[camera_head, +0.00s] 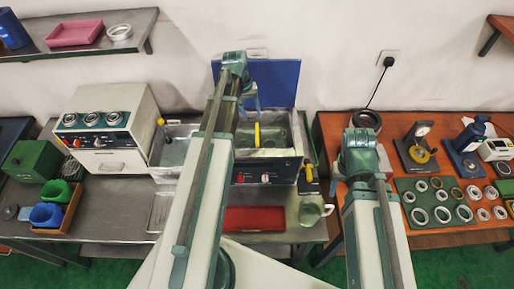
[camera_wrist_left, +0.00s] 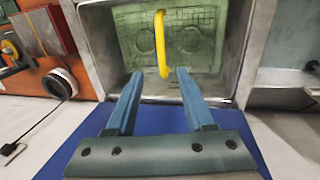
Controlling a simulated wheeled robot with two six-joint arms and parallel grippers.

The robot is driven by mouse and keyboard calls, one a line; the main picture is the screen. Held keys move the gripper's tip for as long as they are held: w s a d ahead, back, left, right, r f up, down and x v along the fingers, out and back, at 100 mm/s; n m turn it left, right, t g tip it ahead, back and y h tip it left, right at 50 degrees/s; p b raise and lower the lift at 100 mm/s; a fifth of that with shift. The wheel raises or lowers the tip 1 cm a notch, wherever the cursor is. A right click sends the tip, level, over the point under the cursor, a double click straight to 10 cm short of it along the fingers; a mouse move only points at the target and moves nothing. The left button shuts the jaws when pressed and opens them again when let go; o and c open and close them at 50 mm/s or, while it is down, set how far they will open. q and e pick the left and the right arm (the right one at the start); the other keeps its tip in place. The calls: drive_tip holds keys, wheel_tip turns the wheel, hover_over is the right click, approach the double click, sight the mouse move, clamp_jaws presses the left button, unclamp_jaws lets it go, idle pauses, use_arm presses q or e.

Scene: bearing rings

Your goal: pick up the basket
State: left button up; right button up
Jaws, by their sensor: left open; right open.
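The basket shows as green wire mesh (camera_wrist_left: 195,22) inside a metal tank (camera_head: 277,119), with rings visible in it in the left wrist view. Its upright yellow handle (camera_head: 257,134) also stands out in the left wrist view (camera_wrist_left: 163,45). My left gripper (camera_head: 254,98) is open and empty above the back of the tank, by the raised blue lid. In the wrist view its fingertips (camera_wrist_left: 157,73) lie to either side of the handle's end in the picture; I cannot tell whether they touch it. My right gripper (camera_head: 361,140) is over the orange table's left edge, its fingertips hidden.
A second tank (camera_head: 174,145) lies left of the basket's tank. A white machine (camera_head: 104,120) stands further left. A red tray (camera_head: 254,218) and a glass beaker (camera_head: 311,210) are in front. The orange table (camera_head: 341,128) holds a green ring board (camera_head: 435,220) and instruments.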

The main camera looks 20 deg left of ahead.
sight(257, 132)
use_arm(q)
drive_tip(key=f+b, duration=0.4)
drive_tip(key=d+f+b, duration=0.1)
drive_tip(key=f+b, duration=0.1)
drive_tip(key=f, duration=0.1)
drive_tip(key=shift+w+d, duration=0.1)
drive_tip(key=shift+w, duration=0.2)
drive_tip(key=shift+r, duration=0.1)
drive_tip(key=f+b, duration=0.5)
drive_tip(key=shift+d+f, duration=0.15)
drive_tip(key=shift+d, duration=0.25)
clamp_jaws()
idle(0.8)
